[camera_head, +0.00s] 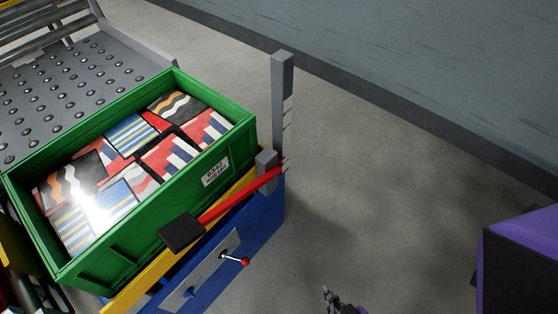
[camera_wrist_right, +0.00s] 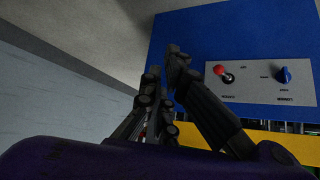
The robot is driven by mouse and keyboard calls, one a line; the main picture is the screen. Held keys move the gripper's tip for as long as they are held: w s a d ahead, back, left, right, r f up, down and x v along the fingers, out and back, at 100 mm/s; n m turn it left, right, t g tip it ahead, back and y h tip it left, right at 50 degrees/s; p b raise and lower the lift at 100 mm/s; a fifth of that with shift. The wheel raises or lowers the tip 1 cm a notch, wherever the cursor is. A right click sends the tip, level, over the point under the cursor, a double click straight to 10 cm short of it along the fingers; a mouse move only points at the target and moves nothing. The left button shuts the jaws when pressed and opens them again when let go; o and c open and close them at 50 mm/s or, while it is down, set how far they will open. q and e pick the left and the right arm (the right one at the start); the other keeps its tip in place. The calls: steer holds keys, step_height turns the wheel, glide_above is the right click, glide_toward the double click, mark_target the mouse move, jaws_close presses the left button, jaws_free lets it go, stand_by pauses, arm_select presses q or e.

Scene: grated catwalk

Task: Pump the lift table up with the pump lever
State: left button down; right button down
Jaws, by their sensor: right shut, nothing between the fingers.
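The lift table has a blue body (camera_head: 262,218) with a yellow edge above it (camera_head: 250,187). The pump lever (camera_head: 228,206) is a red bar running from a small grey block at the table's right corner, down and left to a black flat end (camera_head: 181,233). My right gripper (camera_head: 331,294) is at the bottom of the head view, right of the table and apart from the lever. In the right wrist view it (camera_wrist_right: 166,62) is shut and empty, in front of the blue body (camera_wrist_right: 185,30). My left gripper is not in view.
A green crate (camera_head: 110,262) full of patterned boxes (camera_head: 168,155) sits on the table. A grey post (camera_head: 282,110) stands at its corner. A panel carries a red-knobbed lever (camera_head: 244,262) and a blue knob (camera_head: 190,292). Open floor (camera_head: 370,190) lies to the right.

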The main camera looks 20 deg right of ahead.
step_height(320, 180, down, 9)
steer(key=b, duration=0.5)
steer(key=shift+r, duration=0.2)
steer(key=shift+r+p, duration=0.6)
steer(key=shift+r, duration=0.05)
steer(key=shift+r, duration=0.1)
